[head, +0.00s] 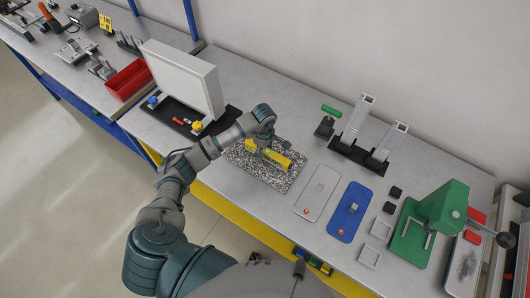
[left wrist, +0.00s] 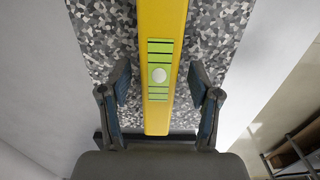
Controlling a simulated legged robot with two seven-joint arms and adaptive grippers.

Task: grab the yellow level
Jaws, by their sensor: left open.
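The yellow level (head: 277,155) lies on a speckled grey slab (head: 262,176) on the workbench. In the left wrist view the yellow level (left wrist: 163,55) runs up the picture, with a green bubble vial near its close end. My left gripper (head: 262,143) is over the level's left part in the head view. In the left wrist view my left gripper (left wrist: 160,90) is open, one finger on each side of the level, with gaps between fingers and level. The gripper hides part of the level in the head view. My right gripper is not seen.
A white panel on a black base (head: 182,117) stands left of the slab. Right of it lie a white plate (head: 317,192) and a blue plate (head: 349,211). Upright metal posts (head: 357,120) stand behind, and a green press (head: 438,215) stands at right.

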